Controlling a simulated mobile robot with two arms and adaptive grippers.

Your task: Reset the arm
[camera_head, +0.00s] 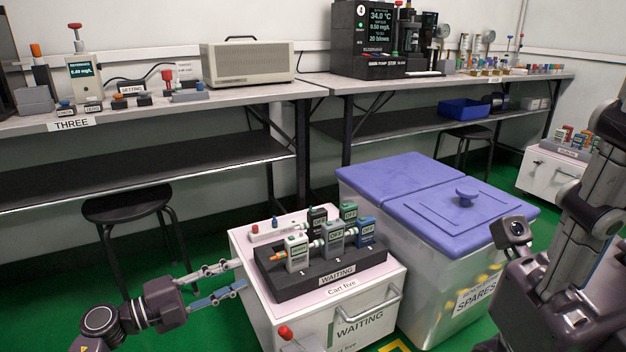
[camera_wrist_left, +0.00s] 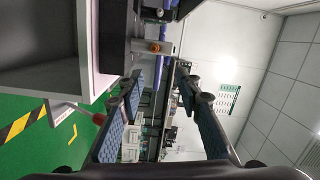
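My left gripper (camera_head: 240,274) comes in from the lower left in the head view, beside the left side of the white cart. Its two fingers are apart with nothing between them. The left wrist view also shows the two fingers (camera_wrist_left: 160,84) spread, with a gap between them. My right arm (camera_head: 585,240) stands at the right edge, near the lidded bin; its fingers do not show. Several handheld testers (camera_head: 333,240) stand in a black rack (camera_head: 318,281) labelled WAITING on top of the cart (camera_head: 378,322) labelled Cart five.
A clear bin (camera_head: 425,310) labelled SPARES with purple lids (camera_head: 395,178) stands right of the cart. A red-knobbed item (camera_head: 286,333) is at the cart's front left. A black stool (camera_head: 127,203) and long benches (camera_head: 240,98) stand behind. Green floor shows left of the cart.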

